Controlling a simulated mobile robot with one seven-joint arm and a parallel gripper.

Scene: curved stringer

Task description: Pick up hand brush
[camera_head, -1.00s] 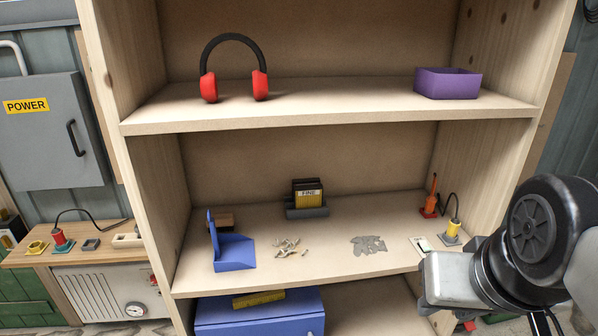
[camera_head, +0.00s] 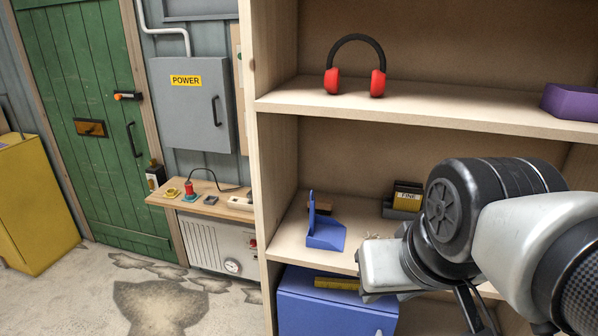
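A blue dustpan (camera_head: 325,236) stands on the middle shelf, left side, with its upright part at the left. A small brown block-like piece (camera_head: 327,209), perhaps the hand brush, sits behind it and is partly hidden by it. My arm comes in from the right and ends in a pale block in front of the shelf, right of the dustpan and nearer the camera. My gripper's fingers cannot be made out, and nothing is seen held.
The wooden shelf unit (camera_head: 420,110) holds red earmuffs (camera_head: 354,66) and a purple box (camera_head: 572,101) above. A black and yellow "FINE" block (camera_head: 405,196) is right of the dustpan. A blue box (camera_head: 325,306) is below. Open floor (camera_head: 110,290) lies at left.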

